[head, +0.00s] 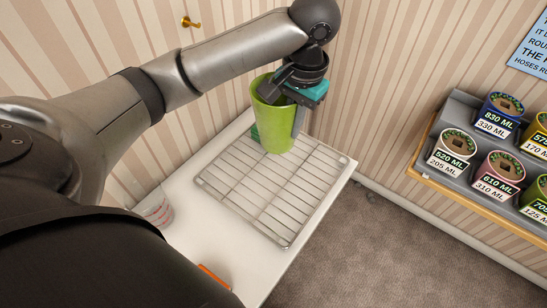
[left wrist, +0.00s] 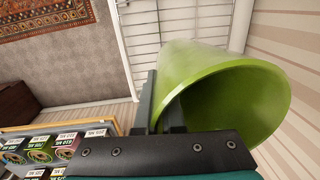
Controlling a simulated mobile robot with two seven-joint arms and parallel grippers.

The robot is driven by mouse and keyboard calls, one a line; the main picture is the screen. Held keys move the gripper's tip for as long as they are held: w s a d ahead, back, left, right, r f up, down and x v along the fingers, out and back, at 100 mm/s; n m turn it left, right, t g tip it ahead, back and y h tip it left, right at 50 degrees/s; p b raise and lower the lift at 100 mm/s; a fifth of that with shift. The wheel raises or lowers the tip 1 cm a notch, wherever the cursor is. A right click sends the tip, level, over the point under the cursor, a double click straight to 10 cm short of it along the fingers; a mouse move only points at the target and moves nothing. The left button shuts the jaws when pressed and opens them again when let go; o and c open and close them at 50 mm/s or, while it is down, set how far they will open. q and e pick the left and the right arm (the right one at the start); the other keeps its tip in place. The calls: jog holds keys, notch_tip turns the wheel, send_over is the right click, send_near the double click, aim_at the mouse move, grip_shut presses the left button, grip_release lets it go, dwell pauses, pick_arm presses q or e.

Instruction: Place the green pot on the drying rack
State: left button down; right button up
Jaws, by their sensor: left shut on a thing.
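The green pot (head: 271,128) is at the back end of the wire drying rack (head: 266,197), on a white table. My left gripper (head: 291,108) reaches down from above and is shut on the pot's right wall, one finger inside the rim and one outside. In the left wrist view the pot (left wrist: 225,80) is upright or nearly so, with its open mouth toward the camera and the rack (left wrist: 150,20) beyond it. I cannot tell whether its base touches the rack. A teal piece shows low behind the pot. My right gripper is not in view.
A clear measuring cup (head: 156,208) and an orange item (head: 213,276) are on the white table (head: 190,240) left of the rack. A wall shelf with several labelled cans (head: 456,148) is at the right. Striped walls stand close behind the table.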

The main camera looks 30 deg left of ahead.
pick_arm(q)
jog(key=shift+a+r, duration=0.1)
jog(key=shift+a, duration=0.1)
jog(key=shift+s+a+f, duration=0.1)
jog(key=shift+f, duration=0.25)
notch_tip(320, 180, down, 19)
jog(key=shift+f+b, duration=0.2)
jog(key=shift+b, duration=1)
jog(key=shift+f, duration=0.1)
jog(key=c, duration=1.4)
grip_release()
jog(key=o, duration=0.4)
